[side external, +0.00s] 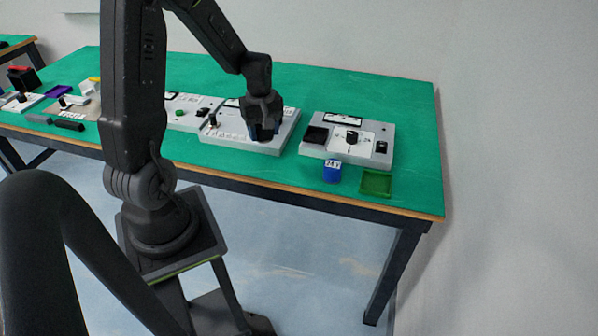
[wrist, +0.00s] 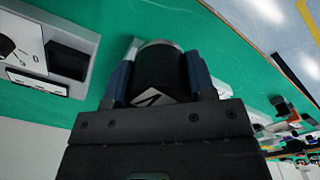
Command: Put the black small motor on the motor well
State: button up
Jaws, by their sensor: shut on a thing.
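My gripper (side external: 263,130) is over the front right part of the middle grey station (side external: 284,134) in the side external view. In the wrist view my gripper (wrist: 158,72) has its two bluish fingers shut on the sides of the black small motor (wrist: 162,72). The motor is a dark cylinder with a pale rim and a white label patch. In the side external view the motor is mostly hidden by the gripper. I cannot tell for sure which part is the motor well, or whether the motor touches the station.
To the right stands another grey station (side external: 345,152) with a black square recess (side external: 316,135) and a knob (side external: 352,137). A blue cube (side external: 332,171) and a green tray (side external: 376,183) lie near the front edge. Several small items fill the table's left. The far right is clear.

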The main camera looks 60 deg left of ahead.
jog(key=shift+s+a+r+n, duration=0.2)
jog(key=shift+s+a+n, duration=0.75)
jog(key=shift+n, duration=0.25)
send_over(298, 172)
notch_tip(298, 172, down, 7)
jog(key=shift+f, duration=1.8)
jog(key=shift+f, duration=0.2)
jog(key=o, duration=1.1)
jog(key=shift+c, duration=0.2)
